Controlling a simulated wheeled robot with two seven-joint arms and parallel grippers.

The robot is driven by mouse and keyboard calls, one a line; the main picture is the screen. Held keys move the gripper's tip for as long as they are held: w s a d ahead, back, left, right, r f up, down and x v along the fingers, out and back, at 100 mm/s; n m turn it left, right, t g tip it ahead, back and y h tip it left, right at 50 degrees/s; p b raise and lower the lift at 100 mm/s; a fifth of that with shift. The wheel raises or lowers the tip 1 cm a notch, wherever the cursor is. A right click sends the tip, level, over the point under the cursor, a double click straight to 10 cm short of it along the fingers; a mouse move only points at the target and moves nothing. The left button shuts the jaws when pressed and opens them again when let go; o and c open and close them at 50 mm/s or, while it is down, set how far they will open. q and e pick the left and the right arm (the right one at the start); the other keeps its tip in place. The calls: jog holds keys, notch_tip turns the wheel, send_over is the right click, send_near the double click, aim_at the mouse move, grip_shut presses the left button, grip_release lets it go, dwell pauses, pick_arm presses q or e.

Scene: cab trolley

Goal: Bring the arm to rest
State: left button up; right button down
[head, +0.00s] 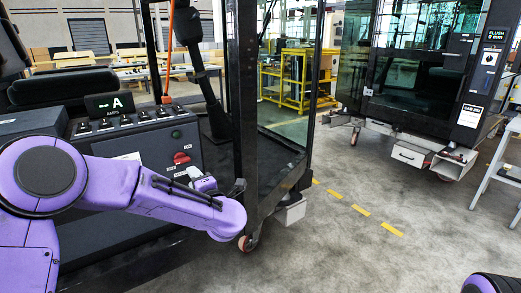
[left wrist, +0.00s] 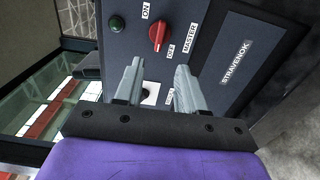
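My left arm is purple and stretches across the front of the dark console (head: 150,148) in the head view. Its gripper (head: 196,173) is small there, close below the red master switch (head: 181,158). In the left wrist view the two grey fingers of my left gripper (left wrist: 157,75) stand apart with nothing held between them. The red switch (left wrist: 157,34) lies beyond the fingertips, apart from them. A small white plate with a dark spot (left wrist: 150,93) shows behind the gap. My right gripper is out of view; only a purple arm part shows at the lower right corner.
A green button (left wrist: 116,23) sits beside the switch. A display reading "A" (head: 116,102) and a row of switches top the console. A black cab post (head: 241,100) stands close to my left wrist. Open floor (head: 340,235) lies to the right. A second cab (head: 420,70) stands beyond.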

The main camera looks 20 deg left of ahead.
pick_arm(q)
jog(key=s+d+f+m+h, duration=0.25)
jog(key=f+m, duration=0.25)
jog(key=f, duration=0.3)
jog(key=s+d+f+m+h, duration=0.2)
jog(key=s+f+m+h, duration=0.25)
jog(key=f, duration=0.35)
jog(key=s+d+f+m+h, duration=0.2)
jog(key=s+f+m, duration=0.1)
jog(key=f+m, duration=0.4)
jog(key=s+a+f+m+g, duration=0.1)
jog(key=s+f+g, duration=0.1)
jog(key=s+f, duration=0.3)
jog(key=s+f+m+g+h, duration=0.1)
jog(key=s+f, duration=0.5)
jog(key=s, duration=0.8)
jog(key=s+a+f+m+g, duration=0.1)
jog(key=s+f+g, duration=0.4)
jog(key=s, duration=0.5)
jog(key=shift+s+a+f+m, duration=0.2)
jog(key=shift+a+f+m, duration=0.15)
jog(key=shift+f+m, duration=0.45)
jog(key=shift+r, duration=0.1)
